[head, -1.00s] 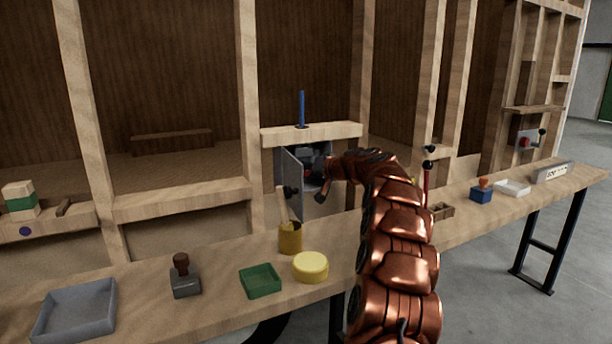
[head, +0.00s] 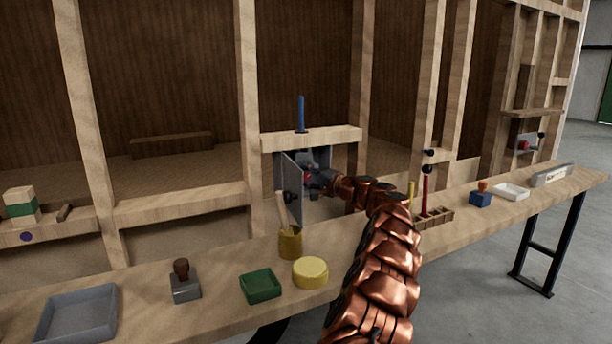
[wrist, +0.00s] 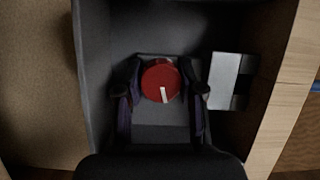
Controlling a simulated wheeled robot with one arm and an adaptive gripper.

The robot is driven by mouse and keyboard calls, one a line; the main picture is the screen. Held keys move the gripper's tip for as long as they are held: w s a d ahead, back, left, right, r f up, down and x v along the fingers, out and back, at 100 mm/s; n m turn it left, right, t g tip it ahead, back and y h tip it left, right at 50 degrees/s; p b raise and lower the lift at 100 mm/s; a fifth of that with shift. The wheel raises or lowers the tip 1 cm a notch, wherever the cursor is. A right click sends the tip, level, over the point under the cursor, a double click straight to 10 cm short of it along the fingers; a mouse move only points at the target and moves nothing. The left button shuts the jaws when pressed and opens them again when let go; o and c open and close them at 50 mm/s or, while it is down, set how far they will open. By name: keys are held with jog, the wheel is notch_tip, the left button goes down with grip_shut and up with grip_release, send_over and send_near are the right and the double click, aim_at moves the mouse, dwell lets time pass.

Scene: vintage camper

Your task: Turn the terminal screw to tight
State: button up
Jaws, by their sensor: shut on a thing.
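The terminal screw has a round red head (wrist: 160,82) with a white mark, which points toward the bottom of the wrist view. It sits inside a grey box (wrist: 95,60) whose door (head: 292,188) stands open in the head view. My gripper (wrist: 160,92) is shut on the red head, with one dark finger at each side of it. In the head view my gripper (head: 312,180) reaches into the box from the right, and its fingertips are hard to make out there.
A light grey block (wrist: 225,75) is right of the screw inside the box. The open door stands left of my gripper.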

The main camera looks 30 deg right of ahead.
jog(key=m, duration=0.1)
jog(key=m+t, duration=0.1)
jog(key=m, duration=0.2)
jog(key=shift+f+m+t+b, duration=0.25)
jog(key=shift+m+t+b, duration=0.1)
jog(key=shift+m+t, duration=0.05)
jog(key=m+t, duration=0.1)
jog(key=m, duration=0.1)
jog(key=m+t+h+b, duration=0.1)
jog(key=m, duration=0.2)
jog(key=shift+r+h, duration=0.1)
jog(key=shift+h, duration=0.2)
jog(key=shift+m, duration=0.5)
jog(key=o, duration=1.2)
jog(key=shift+c, duration=0.2)
jog(key=v, duration=1.2)
